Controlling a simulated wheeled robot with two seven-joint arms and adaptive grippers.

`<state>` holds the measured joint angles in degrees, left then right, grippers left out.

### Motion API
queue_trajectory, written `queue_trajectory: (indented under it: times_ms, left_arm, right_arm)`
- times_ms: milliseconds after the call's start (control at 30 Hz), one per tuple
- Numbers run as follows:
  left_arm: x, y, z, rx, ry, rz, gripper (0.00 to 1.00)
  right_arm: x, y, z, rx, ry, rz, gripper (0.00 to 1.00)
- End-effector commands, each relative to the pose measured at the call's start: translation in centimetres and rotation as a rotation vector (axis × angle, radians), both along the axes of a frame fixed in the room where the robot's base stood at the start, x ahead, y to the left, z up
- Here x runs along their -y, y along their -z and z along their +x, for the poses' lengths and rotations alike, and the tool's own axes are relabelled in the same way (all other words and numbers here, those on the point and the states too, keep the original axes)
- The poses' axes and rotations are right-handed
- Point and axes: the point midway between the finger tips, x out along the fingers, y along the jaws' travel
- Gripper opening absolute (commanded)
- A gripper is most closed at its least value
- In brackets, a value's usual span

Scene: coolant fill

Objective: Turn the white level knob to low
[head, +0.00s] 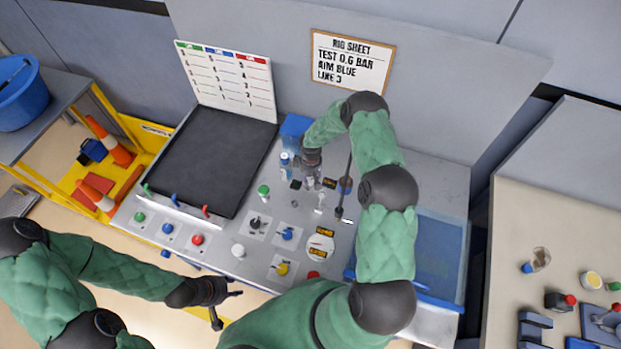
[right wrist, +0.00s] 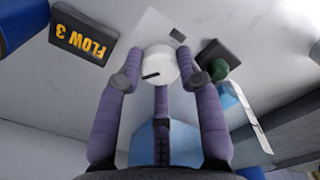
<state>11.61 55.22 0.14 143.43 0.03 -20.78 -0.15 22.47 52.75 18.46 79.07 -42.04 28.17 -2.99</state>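The white knob (right wrist: 160,66), a round cap with a dark pointer mark, shows in the right wrist view. It sits on a pale panel near the tips of my right gripper (right wrist: 161,72). The side fingertips are left and right of the knob and the third finger is below it. I cannot tell whether they touch it. In the head view my right gripper (head: 311,164) is over the back middle of the bench; this knob is not clearly visible there. My left gripper (head: 222,305) is open and empty, in front of the bench.
In the head view, a dark tray (head: 212,160) lies left, several coloured knobs line the front, and a blue bin (head: 440,250) stands right.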

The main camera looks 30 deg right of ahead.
Motion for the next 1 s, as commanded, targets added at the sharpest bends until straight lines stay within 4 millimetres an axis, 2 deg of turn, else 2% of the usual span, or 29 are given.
queue_trajectory:
  times_ms: [267, 700, 1000]
  left_arm:
    - [0.0, 0.7, 0.0, 0.000, 0.000, 0.000, 0.40]
    - [0.0, 3.6, 0.0, 0.000, 0.000, 0.000, 0.40]
    - [0.0, 4.6, 0.0, 0.000, 0.000, 0.000, 0.40]
  right_arm:
    - [0.0, 0.2, -0.1, -0.003, -0.048, 0.000, 0.04]
    - [0.0, 0.3, -0.1, -0.004, -0.336, 0.000, 0.04]
    - [0.0, 0.2, -0.1, -0.005, -0.495, 0.001, 0.04]
